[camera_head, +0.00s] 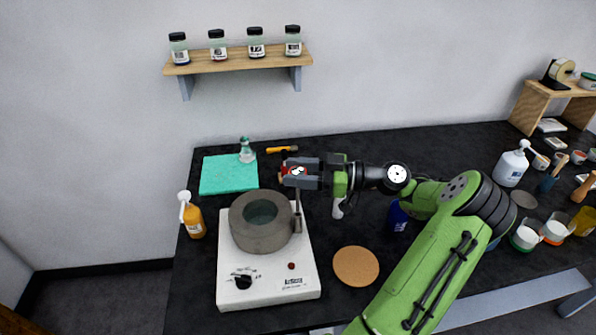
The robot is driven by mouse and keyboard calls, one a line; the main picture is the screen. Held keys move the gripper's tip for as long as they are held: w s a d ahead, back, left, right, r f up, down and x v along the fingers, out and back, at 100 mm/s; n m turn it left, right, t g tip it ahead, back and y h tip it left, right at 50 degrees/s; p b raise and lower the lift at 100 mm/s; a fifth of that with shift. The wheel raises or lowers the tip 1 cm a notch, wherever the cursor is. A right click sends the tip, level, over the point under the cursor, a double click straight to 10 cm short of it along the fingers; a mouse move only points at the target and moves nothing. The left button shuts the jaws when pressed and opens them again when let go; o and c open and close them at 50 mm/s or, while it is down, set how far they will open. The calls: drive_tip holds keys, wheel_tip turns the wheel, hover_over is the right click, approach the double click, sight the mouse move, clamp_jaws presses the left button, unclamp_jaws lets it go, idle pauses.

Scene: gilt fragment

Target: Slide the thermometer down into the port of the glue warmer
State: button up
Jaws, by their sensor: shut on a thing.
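The glue warmer (265,268) is a white box with a round grey pot (247,232) on top and a black knob on its front. A small grey upright port (297,225) stands at the pot's right side. My gripper (290,172) is above the port, its fingers pointing left and shut on the thermometer (298,198). The thermometer's thin stem hangs about upright below the fingers, in line with the port. Whether its lower tip is inside the port or just above or behind it, I cannot tell.
A teal mat (229,174) with a small bottle lies behind left. An orange bottle (192,216) stands left of the warmer. A round cork mat (356,266) lies to the right. Several cups and a white pump bottle (512,165) stand at far right.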

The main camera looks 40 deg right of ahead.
sight(298, 192)
drive_tip(key=shift+d+f+b, duration=0.1)
drive_tip(key=shift+f+b, duration=2.7)
drive_tip(key=shift+f, duration=0.4)
drive_tip(key=o, duration=1.1)
drive_tip(key=p+v, duration=0.4)
drive_tip(key=v, duration=1.1)
drive_tip(key=shift+s+d, duration=0.25)
drive_tip(key=shift+s, duration=0.05)
drive_tip(key=shift+r, duration=0.15)
